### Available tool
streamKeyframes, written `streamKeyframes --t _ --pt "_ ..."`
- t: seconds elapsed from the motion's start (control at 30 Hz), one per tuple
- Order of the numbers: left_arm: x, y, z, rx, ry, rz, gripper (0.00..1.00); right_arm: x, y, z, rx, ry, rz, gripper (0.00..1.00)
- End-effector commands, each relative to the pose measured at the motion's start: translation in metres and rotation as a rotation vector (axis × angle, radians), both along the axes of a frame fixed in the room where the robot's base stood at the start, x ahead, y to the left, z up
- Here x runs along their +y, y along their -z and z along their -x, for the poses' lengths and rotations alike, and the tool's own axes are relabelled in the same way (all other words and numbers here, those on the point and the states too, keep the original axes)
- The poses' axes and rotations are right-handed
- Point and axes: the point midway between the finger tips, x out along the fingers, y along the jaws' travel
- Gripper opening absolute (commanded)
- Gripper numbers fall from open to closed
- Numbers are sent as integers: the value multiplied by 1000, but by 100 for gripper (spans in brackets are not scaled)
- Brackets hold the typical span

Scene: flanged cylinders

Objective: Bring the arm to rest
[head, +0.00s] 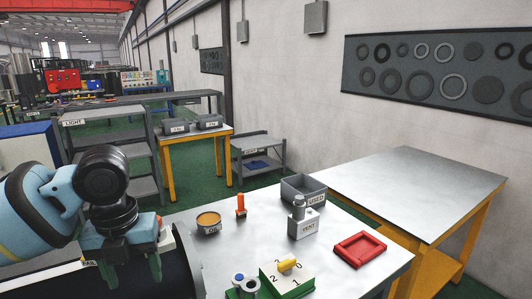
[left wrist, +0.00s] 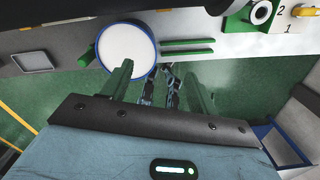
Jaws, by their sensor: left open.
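My left arm comes in from the left in the head view, its blue and black wrist bent over the near end of the work table. The left gripper (head: 131,268) points down with its green fingers apart. In the left wrist view the gripper (left wrist: 158,70) is open, with nothing between its fingers. A white disc with a blue rim (left wrist: 126,42) lies beyond the left fingertip; I cannot tell if they touch. My right gripper is in neither view.
The metal table (head: 345,275) holds an orange-topped tin (head: 209,222), an orange peg (head: 240,206), a grey bin (head: 303,188), a white box (head: 303,226), a red tray (head: 360,249) and a green numbered block (head: 287,278). Another table (head: 410,180) stands behind right.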

Motion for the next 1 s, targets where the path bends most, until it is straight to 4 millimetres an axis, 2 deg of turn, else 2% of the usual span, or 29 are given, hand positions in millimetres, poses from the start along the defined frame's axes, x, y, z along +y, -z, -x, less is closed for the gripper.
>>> streamKeyframes --t 0.27,0.4,0.6,0.8,1.0 --pt "-45 72 12 -8 -174 75 60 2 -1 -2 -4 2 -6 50" --pt "-71 109 25 -9 -317 145 60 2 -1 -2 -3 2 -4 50" --pt "-101 154 48 13 -566 260 60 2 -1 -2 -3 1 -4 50" --pt "-120 190 74 59 -871 368 60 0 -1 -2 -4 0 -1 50" --pt "-123 220 101 116 -1215 445 60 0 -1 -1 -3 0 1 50"
